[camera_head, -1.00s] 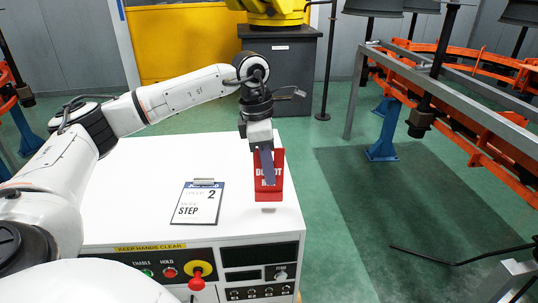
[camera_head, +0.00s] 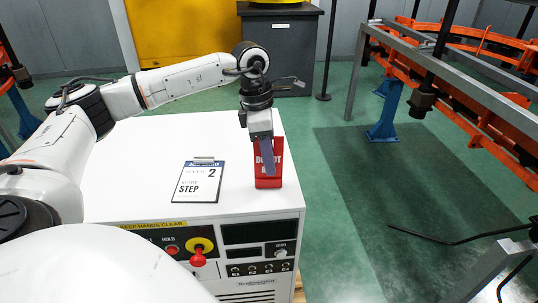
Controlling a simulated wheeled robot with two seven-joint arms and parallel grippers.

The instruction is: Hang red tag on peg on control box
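The red tag (camera_head: 277,175), with white lettering, is upright near the front right corner of the white control box (camera_head: 130,160). My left gripper (camera_head: 267,160) points down from above, with a blue-grey finger across the front of the tag. It appears shut on the tag, though the far finger is hidden. The finger covers part of the lettering. I cannot tell whether the tag's lower edge touches the box. No peg shows now; the tag covers the box surface behind it. My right gripper is not in view.
A clipboard (camera_head: 199,182) lies on the box left of the tag. The box front has a red emergency button (camera_head: 198,258) on yellow and several knobs. A grey rail with orange conveyor frames (camera_head: 470,100) stands at right.

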